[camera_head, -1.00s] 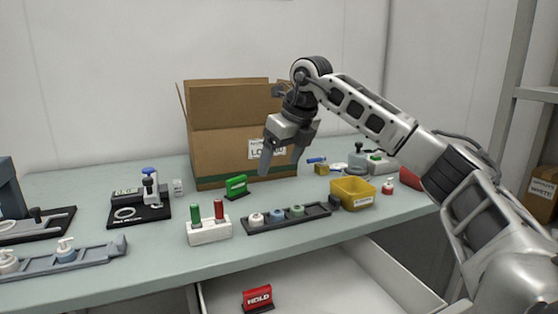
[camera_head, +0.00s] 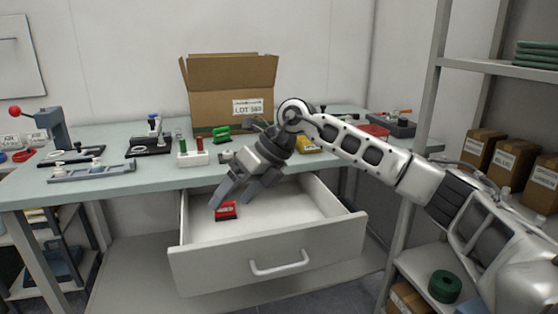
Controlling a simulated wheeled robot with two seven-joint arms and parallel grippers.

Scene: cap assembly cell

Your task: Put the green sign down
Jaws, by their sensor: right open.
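The green sign (camera_head: 221,134) stands on the table in front of the cardboard box, clear of my gripper. My right gripper (camera_head: 230,205) is open and points down over the open drawer. Its fingertips are close to the red sign (camera_head: 226,211) lying in the drawer, and I cannot tell whether they touch it. Nothing shows between the fingers. My left gripper is not in view.
The drawer (camera_head: 281,264) is pulled out from under the table (camera_head: 135,183). An open cardboard box (camera_head: 215,108) stands at the back. Shelves with boxes (camera_head: 482,148) stand at the right.

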